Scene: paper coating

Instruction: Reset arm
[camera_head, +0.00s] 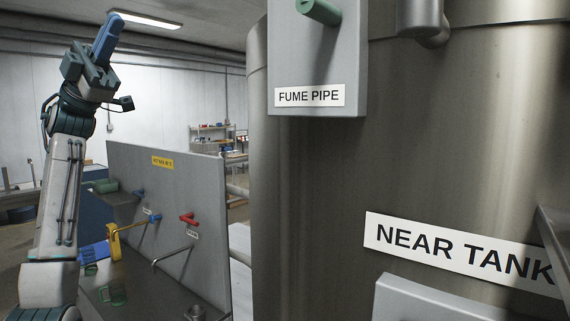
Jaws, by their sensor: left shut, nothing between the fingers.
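My left arm rises along the left side of the head view. Its gripper (105,40) points up near the ceiling, with its blue fingers together and nothing between them. It is well above the grey panel and apart from everything around it. My right gripper is not in view.
A large metal tank (310,220) labelled "NEAR TANK" fills the right side. A grey box (345,60) labelled "FUME PIPE" is on its front. A grey panel (180,190) with red and blue valves stands behind a counter with green mugs. Shelves (212,140) stand farther back.

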